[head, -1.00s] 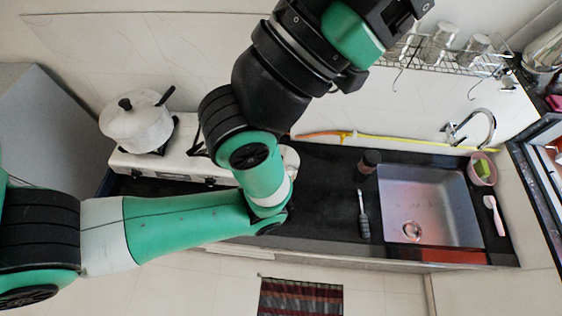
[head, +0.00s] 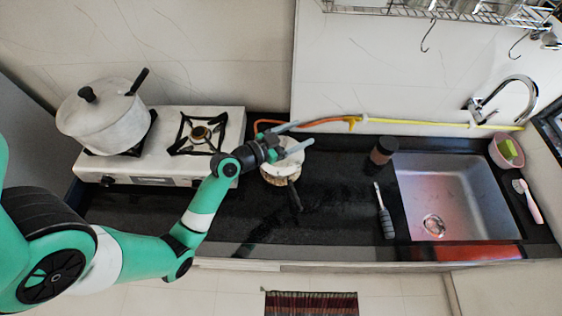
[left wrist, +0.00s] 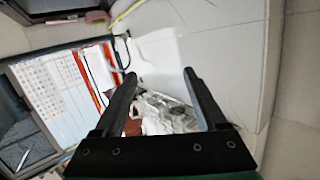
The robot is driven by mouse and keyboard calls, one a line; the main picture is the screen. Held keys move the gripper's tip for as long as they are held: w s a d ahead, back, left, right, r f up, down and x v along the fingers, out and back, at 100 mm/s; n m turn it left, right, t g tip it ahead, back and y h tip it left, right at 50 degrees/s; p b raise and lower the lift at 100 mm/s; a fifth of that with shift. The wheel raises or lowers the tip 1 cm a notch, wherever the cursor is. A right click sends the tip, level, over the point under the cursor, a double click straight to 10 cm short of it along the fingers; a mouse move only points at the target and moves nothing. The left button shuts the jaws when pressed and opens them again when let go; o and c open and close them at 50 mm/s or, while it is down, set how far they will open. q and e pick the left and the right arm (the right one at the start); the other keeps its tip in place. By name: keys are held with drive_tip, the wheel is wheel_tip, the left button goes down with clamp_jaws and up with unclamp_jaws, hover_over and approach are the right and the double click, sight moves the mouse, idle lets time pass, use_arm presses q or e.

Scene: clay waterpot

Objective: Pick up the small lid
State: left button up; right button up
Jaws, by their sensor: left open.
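A small white round piece (head: 284,168), which looks like the small lid, sits at the middle back of the black counter, right of the stove. My right gripper is not in view.
A large lidded white pot (head: 104,123) stands on the left burner of the white stove (head: 222,165). A dark-topped jar (head: 383,150), a dark-handled brush (head: 387,222) and the sink (head: 455,185) lie to the right. A yellow-orange hose (head: 400,121) runs along the wall.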

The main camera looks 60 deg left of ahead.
sight(292, 163)
use_arm(q)
drive_tip(key=s+a+f+n+g+y+b, duration=0.1)
drive_tip(key=s+a+f+n+g+b, duration=0.1)
drive_tip(key=s+f, duration=0.5)
drive_tip(key=s+a+f+n+g+y+b, duration=0.1)
drive_tip(key=s+a+f+n+b, duration=0.2)
drive_tip(key=f, duration=0.8)
drive_tip(key=shift+m, duration=0.5)
drive_tip(key=x, duration=0.5)
drive_tip(key=shift+w+a+r, duration=0.1)
drive_tip(key=shift+a+r, duration=0.05)
drive_tip(key=shift+a, duration=0.3)
drive_tip(key=shift+a+r+b+x, duration=0.15)
drive_tip(key=shift+b+x, duration=0.1)
drive_tip(key=shift+x, duration=1.1)
drive_tip(key=shift+a+r+b+x, duration=0.15)
drive_tip(key=shift+b+x, duration=0.1)
drive_tip(key=shift+x, duration=1.15)
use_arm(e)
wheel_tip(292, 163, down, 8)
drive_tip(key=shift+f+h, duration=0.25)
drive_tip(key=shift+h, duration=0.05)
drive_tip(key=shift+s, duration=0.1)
use_arm(q)
clamp_jaws()
